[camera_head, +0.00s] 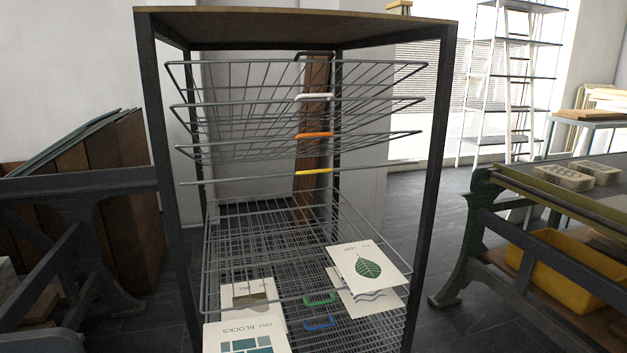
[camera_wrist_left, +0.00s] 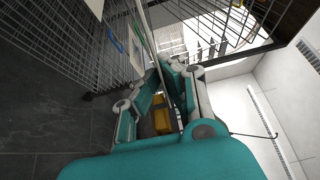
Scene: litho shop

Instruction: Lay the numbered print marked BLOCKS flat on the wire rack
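The print marked BLOCKS (camera_head: 245,338), cream with teal squares, is at the bottom left in the head view. It overlaps the front of a print with a grey-brown shape (camera_head: 248,300); its lower end is cut off. In the left wrist view a thin pale sheet seen edge-on (camera_wrist_left: 150,45) runs down between the fingers of my left gripper (camera_wrist_left: 165,90), which look shut on it; it appears to be the BLOCKS print. The wire rack (camera_head: 220,240) has several shelves, the lower ones pulled level and the upper ones tilted up. My right gripper is out of view.
A leaf print (camera_head: 366,268) overlaps a wave print (camera_head: 372,300) at the rack's right. Shelf handles are green (camera_head: 320,298), blue (camera_head: 320,323), yellow (camera_head: 313,171), orange (camera_head: 313,135) and white (camera_head: 313,97). A dark-framed table with a yellow crate (camera_head: 550,270) stands right.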

